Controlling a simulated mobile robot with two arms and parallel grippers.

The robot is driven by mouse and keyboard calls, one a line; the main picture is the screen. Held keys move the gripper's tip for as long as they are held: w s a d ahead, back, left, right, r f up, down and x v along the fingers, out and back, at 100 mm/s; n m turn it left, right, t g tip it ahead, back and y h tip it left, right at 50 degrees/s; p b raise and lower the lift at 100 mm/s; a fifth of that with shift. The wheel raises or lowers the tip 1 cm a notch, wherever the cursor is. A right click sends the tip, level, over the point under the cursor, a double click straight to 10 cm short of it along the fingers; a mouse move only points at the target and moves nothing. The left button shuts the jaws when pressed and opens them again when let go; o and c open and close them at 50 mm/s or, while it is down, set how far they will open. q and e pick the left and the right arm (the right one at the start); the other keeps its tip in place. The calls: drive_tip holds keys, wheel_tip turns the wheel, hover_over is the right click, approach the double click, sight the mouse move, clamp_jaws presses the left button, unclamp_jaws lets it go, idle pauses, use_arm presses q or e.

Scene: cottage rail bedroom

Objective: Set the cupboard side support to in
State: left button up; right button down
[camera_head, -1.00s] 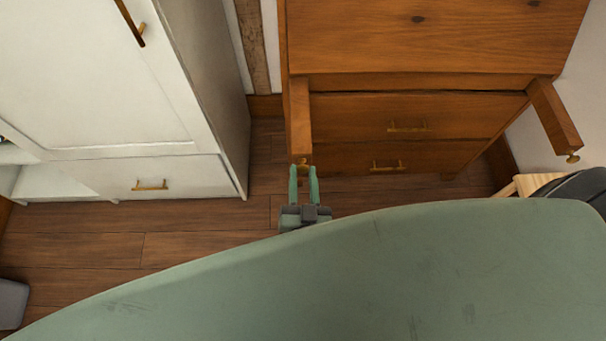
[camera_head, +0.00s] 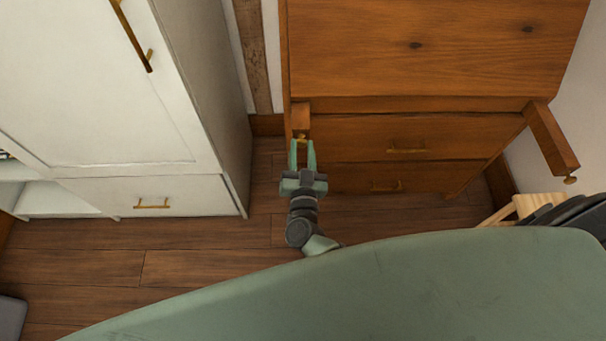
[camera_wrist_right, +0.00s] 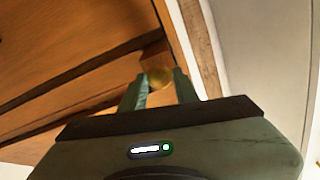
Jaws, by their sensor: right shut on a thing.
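The wooden cupboard (camera_head: 440,50) stands at the back right with its slanted front and drawers. Its left side support (camera_head: 301,113) is a short wooden bar with a brass knob at its front end, sticking out only a little. My right gripper (camera_head: 302,143) is shut on the brass knob of that support. The right wrist view shows the knob (camera_wrist_right: 159,77) between the two green fingers. The right side support (camera_head: 551,139) sticks far out and has its own brass knob (camera_head: 570,180). My left gripper is not in view.
A white wardrobe (camera_head: 100,90) with brass handles stands at the left. Free wooden floor (camera_head: 190,235) lies in front of it. A light wooden piece with dark rounded things (camera_head: 560,212) stands at the right edge, near the right support.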

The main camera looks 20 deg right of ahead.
sight(301, 119)
drive_tip(key=b+x, duration=0.1)
drive_tip(key=x, duration=0.8)
drive_tip(key=shift+w+d, duration=0.15)
drive_tip(key=shift+w, duration=0.4)
drive_tip(key=shift+r, duration=0.1)
drive_tip(key=c, duration=1.2)
unclamp_jaws()
drive_tip(key=shift+c, duration=0.2)
drive_tip(key=shift+o, duration=0.9)
drive_tip(key=shift+w, duration=0.15)
drive_tip(key=v, duration=0.7)
drive_tip(key=shift+s, duration=0.4)
